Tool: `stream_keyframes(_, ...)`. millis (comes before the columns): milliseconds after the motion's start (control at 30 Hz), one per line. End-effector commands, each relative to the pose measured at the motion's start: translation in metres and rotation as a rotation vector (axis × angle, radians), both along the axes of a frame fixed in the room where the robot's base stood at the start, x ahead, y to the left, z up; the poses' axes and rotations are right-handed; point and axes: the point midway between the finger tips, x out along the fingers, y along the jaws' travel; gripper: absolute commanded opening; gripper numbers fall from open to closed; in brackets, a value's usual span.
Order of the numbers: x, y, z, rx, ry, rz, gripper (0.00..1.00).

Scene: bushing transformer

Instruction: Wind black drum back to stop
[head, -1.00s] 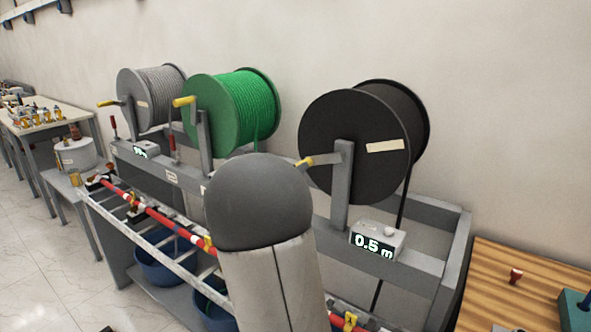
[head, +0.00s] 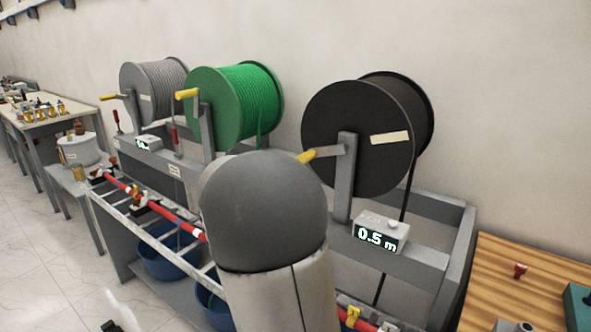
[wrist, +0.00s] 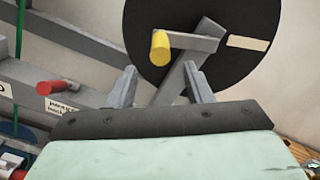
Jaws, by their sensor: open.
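The black drum (head: 358,130) stands on its grey upright at the right of the rack. Its crank arm points left and ends in a yellow handle (head: 306,157). A counter box (head: 381,233) below the drum reads 0.5 m. In the wrist view the black drum (wrist: 245,75) fills the top, and the yellow handle (wrist: 160,48) lies beyond and slightly above the fingertips. My gripper (wrist: 160,82) is open and empty, its two fingers spread below the handle, apart from it. In the head view my arm hides the gripper.
A green drum (head: 232,105) and a grey drum (head: 153,92) with their own cranks stand to the left. A red-handled lever (wrist: 62,87) is left of my gripper. A red-and-white bar (head: 165,217) runs along the rack front. A wooden bench (head: 500,275) is at the right.

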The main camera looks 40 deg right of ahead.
Motion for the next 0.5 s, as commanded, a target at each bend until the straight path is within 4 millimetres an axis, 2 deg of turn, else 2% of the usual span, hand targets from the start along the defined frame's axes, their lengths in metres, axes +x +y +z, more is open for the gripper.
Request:
stream_keyframes(100,-0.007,0.031,-0.002,0.001,-0.001,0.005,0.46)
stream_keyframes(300,-0.018,0.074,-0.002,0.001,-0.001,0.004,0.46)
stream_keyframes(500,-0.024,0.1,-0.001,0.001,0.001,0.002,0.46)
